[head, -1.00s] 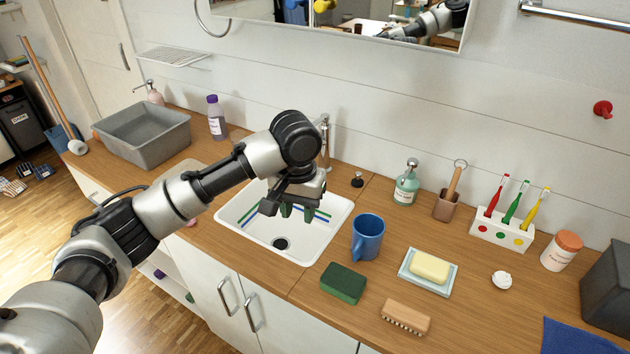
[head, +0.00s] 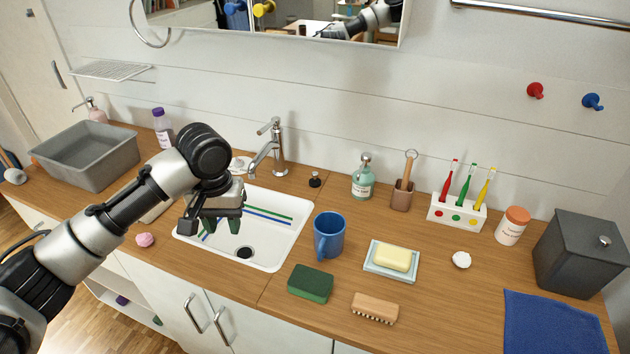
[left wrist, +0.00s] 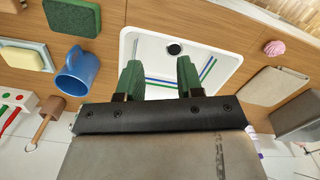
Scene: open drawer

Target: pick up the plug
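The plug (head: 315,180) is a small black stopper with a knob, standing on the wooden counter behind the sink's right back corner. The white sink (head: 284,235) has a dark drain hole (head: 244,252) in its floor. My left gripper (head: 218,226) hangs over the left part of the sink, well to the left of the plug. In the left wrist view its two green fingers (left wrist: 158,68) are apart with nothing between them, pointing towards the sink. The plug cannot be made out in the left wrist view. My right gripper is not in view.
A blue mug (head: 329,238) stands right of the sink, and a soap dispenser (head: 362,180) right of the plug. A grey basin (head: 88,158) is at the left. Counter around the plug is clear.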

